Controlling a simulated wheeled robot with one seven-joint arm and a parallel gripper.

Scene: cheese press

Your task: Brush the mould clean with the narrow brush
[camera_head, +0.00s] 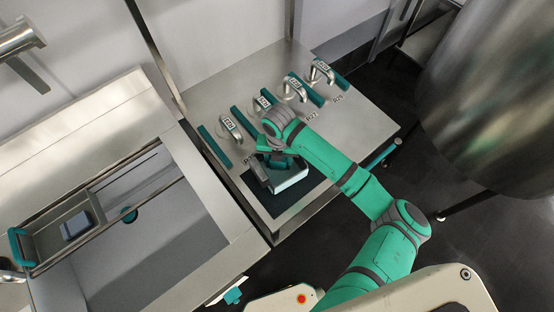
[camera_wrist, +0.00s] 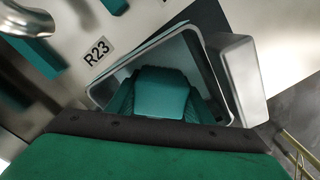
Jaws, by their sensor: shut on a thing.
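The mould is a light, open box with rounded corners and a pale rim (camera_wrist: 140,54); in the head view it (camera_head: 291,180) sits on a dark mat (camera_head: 284,202) at the table's front. My gripper (camera_head: 274,158) is directly over it, pointing down. In the wrist view my gripper (camera_wrist: 160,100) is shut on a teal block (camera_wrist: 162,92), which looks like the brush's handle. The block is over or inside the mould's opening. The bristles are hidden, so contact with the mould cannot be told.
A grey block (camera_wrist: 236,78) stands right beside the mould. Bent metal handles (camera_head: 231,126) and teal bars (camera_head: 213,146) stand in a row behind, with labels such as R23 (camera_wrist: 98,51). A sink (camera_head: 165,255) with a tray (camera_head: 62,228) is at left. A large steel vessel (camera_head: 490,90) is at right.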

